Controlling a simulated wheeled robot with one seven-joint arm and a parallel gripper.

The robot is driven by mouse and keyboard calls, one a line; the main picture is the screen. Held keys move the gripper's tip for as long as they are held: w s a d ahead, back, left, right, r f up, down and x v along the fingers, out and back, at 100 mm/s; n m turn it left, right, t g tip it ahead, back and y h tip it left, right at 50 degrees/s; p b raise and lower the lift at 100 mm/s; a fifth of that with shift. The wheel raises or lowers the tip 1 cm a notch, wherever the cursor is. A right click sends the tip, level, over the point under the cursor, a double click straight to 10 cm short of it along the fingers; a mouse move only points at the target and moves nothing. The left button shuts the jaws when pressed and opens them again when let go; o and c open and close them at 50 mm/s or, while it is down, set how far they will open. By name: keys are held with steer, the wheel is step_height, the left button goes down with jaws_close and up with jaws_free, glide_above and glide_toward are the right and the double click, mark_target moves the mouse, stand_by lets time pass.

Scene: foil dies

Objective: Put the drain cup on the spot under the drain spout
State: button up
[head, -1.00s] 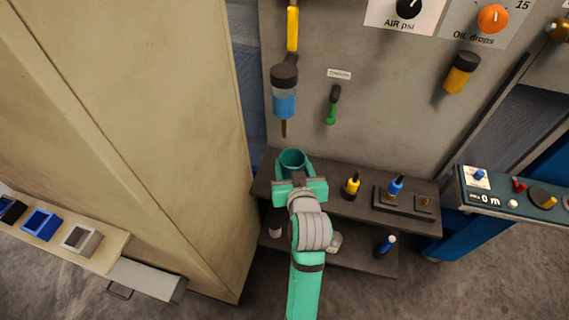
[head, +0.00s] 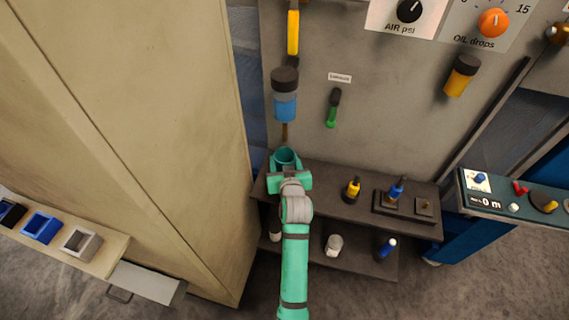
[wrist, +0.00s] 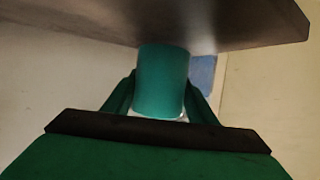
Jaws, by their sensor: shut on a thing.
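The drain cup (head: 285,156) is a teal open-topped cup, held upright in my gripper (head: 288,168) near the left end of the upper shelf. In the wrist view the teal cup (wrist: 162,80) sits between the two green fingers of my gripper (wrist: 160,100), which are shut on it. The drain spout (head: 284,131) is a thin brown tube under the blue filter bowl (head: 285,105) on the panel. In the head view the cup's mouth is just below the spout's lower end. The spot under the spout is hidden. I cannot tell whether the cup touches the shelf.
The lower shelf holds a white item (head: 333,244) and a blue bottle (head: 387,246). A tall beige cabinet (head: 150,130) stands at left.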

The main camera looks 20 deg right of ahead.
steer(key=shift+f, duration=0.55)
steer(key=shift+f, duration=0.1)
steer(key=o, duration=1.1)
